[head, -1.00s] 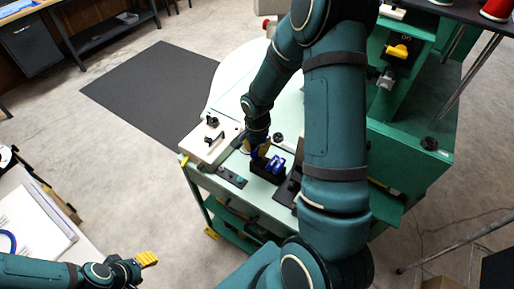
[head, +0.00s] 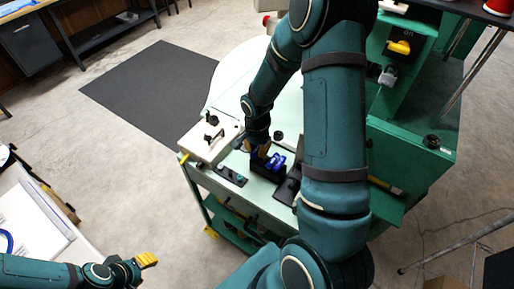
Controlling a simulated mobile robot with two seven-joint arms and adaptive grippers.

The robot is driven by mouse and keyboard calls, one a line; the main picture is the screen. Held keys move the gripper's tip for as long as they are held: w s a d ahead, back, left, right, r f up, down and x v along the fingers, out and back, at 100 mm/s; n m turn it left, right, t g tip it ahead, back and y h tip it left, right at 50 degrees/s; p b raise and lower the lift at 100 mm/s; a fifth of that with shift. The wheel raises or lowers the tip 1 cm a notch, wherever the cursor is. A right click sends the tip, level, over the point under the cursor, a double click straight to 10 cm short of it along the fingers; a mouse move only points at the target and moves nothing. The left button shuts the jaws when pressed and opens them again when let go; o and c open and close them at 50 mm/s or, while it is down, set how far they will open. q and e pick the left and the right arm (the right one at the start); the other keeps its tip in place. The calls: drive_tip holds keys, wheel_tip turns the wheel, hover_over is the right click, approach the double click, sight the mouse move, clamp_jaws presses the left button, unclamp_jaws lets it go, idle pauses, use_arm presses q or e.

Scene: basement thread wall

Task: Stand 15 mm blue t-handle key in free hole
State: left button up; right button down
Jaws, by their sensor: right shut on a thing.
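A black key block (head: 265,174) stands on the pale green top of the machine. Blue t-handles (head: 276,161) show on its right side. My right gripper (head: 257,150) reaches down over the left end of the block and is shut on a blue t-handle key (head: 254,156), mostly hidden by the fingers. The key's lower end and the holes are too small or covered to make out, so I cannot tell whether it is in a hole. My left gripper (head: 147,260) is far off at lower left, its yellow fingertips seen over the floor, with nothing visible in it.
A white box with black knobs (head: 210,139) is left of the block. A small dark panel (head: 232,175) lies in front, and a dark plate (head: 288,188) is close on the right. The green machine housing (head: 410,150) rises at right.

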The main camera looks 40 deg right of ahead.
drive_tip(key=shift+f, duration=0.2)
drive_tip(key=c, duration=1)
unclamp_jaws()
drive_tip(key=shift+r, duration=0.1)
wheel_tip(320, 180, up, 12)
drive_tip(key=a+f+n+y, duration=0.2)
drive_tip(key=a+f+n, duration=0.4)
drive_tip(key=a+f, duration=0.55)
drive_tip(key=s+a+f+n+t+y, duration=0.1)
drive_tip(key=s+a+f+n, duration=0.2)
drive_tip(key=a+f, duration=0.2)
drive_tip(key=s+a+f+n+t+y, duration=0.1)
drive_tip(key=s+a+f+n, duration=0.3)
drive_tip(key=a, duration=0.5)
drive_tip(key=shift+a+f, duration=0.15)
drive_tip(key=shift+f, duration=0.2)
